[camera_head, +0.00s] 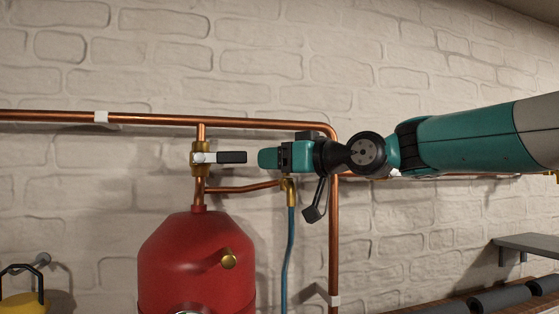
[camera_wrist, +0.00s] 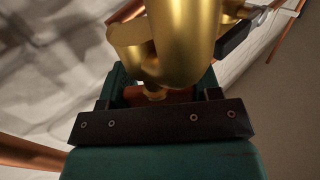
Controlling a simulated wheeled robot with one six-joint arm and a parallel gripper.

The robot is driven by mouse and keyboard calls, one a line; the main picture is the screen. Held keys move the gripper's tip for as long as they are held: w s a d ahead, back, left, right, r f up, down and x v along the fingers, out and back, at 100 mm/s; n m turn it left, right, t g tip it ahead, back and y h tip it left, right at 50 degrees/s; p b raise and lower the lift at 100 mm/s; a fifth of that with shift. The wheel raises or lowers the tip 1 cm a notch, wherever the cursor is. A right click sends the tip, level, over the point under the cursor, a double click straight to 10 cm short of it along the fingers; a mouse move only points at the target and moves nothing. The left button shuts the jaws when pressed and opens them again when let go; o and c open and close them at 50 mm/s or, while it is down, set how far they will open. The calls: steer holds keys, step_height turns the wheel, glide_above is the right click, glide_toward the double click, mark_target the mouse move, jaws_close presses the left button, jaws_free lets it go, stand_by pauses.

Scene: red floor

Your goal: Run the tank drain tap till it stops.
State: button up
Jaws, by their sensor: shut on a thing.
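The brass drain tap (camera_head: 288,186) sits at the end of a short copper branch beside the red tank (camera_head: 190,255), with a blue hose hanging below it. In the wrist view the brass tap body (camera_wrist: 180,40) fills the upper middle, close to my gripper. My gripper (camera_head: 281,158) is at the top of the tap in the head view and hides its upper part. In the wrist view my gripper (camera_wrist: 156,97) is shut on a small orange-brown part at the tap, likely its handle. Most of that part is hidden behind the dark bar and brass body.
A valve with a black lever (camera_head: 231,157) stands on the vertical copper pipe just left of my gripper. A copper pipe (camera_head: 333,240) runs down on the right. A yellow object (camera_head: 22,304) is at lower left, a grey shelf (camera_head: 530,244) at right.

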steer(key=shift+s+a+r+n+g+y+p, duration=0.15)
steer(key=shift+n+g+y+p, duration=0.45)
steer(key=shift+n+g, duration=0.5)
steer(key=shift+s+d+f+n+g+y+p, duration=0.1)
steer(key=shift+n+g+y+p, duration=0.55)
steer(key=shift+g, duration=0.8)
steer(key=shift+s+a+r+n+g+y+p, duration=0.15)
steer(key=shift+n+g+y+p, duration=0.35)
steer(key=shift+n+g, duration=0.6)
steer(key=shift+f+g, duration=0.15)
steer(key=shift+g, duration=0.2)
steer(key=o, duration=0.9)
steer(key=shift+d, duration=0.2)
